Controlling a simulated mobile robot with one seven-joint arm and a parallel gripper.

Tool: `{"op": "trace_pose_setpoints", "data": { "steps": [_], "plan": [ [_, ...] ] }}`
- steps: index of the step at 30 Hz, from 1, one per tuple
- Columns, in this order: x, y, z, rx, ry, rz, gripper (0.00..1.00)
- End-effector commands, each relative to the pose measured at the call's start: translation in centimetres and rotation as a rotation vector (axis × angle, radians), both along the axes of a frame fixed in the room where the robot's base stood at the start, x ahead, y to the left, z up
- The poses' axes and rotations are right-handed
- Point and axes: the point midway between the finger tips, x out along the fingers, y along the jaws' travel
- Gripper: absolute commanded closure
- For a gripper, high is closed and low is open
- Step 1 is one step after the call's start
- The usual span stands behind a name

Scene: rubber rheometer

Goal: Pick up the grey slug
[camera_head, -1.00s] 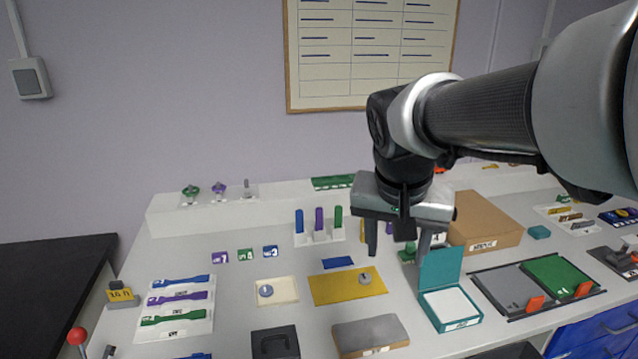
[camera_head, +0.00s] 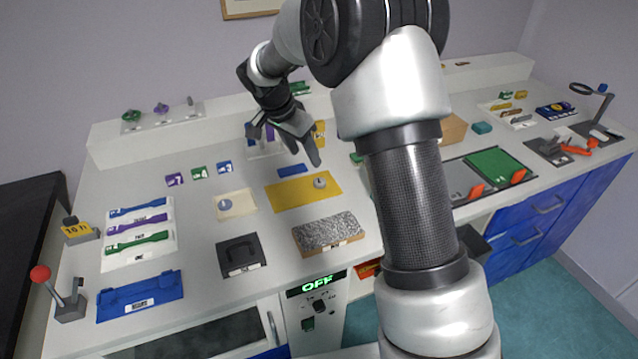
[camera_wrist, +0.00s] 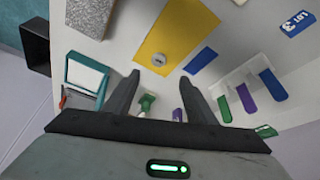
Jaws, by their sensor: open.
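A small round grey piece (camera_head: 320,183) sits on the yellow mat (camera_head: 290,198) near its right end. It also shows in the wrist view (camera_wrist: 158,61), on the yellow mat, just beyond the gap between the fingertips. A similar grey round piece (camera_head: 224,205) sits on a cream square tray (camera_head: 243,204) to the left. Both are small, and I cannot tell for sure which is the slug. My gripper (camera_head: 303,150) is open and empty, above the table toward the back of the yellow mat; its fingers also show in the wrist view (camera_wrist: 160,80). It touches neither piece.
A speckled grey block (camera_head: 328,232) and a black case (camera_head: 240,255) lie in front of the mat. Upright coloured strips (camera_wrist: 245,95) stand in a white holder behind. My arm hides part of the table's right side.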

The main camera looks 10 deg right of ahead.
Motion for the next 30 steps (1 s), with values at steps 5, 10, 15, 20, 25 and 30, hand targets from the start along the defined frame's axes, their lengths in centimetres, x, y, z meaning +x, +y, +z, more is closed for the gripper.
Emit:
{"op": "trace_pose_setpoints", "data": {
  "steps": [5, 10, 15, 20, 25, 30],
  "plan": [
    [0.8, -1.3, -3.8, 0.001, 0.004, -0.001, 0.49],
    [1.5, -2.1, -6.1, 0.001, 0.002, 0.0, 0.49],
    [1.7, -2.4, -7.0, 0.001, 0.002, 0.001, 0.49],
    [2.1, -3.4, -8.8, 0.002, 0.005, -0.001, 0.49],
    [2.7, -4.2, -10.8, 0.001, 0.002, 0.001, 0.49],
    [2.9, -4.4, -11.4, 0.001, -0.001, 0.0, 0.49]
  ]
}}
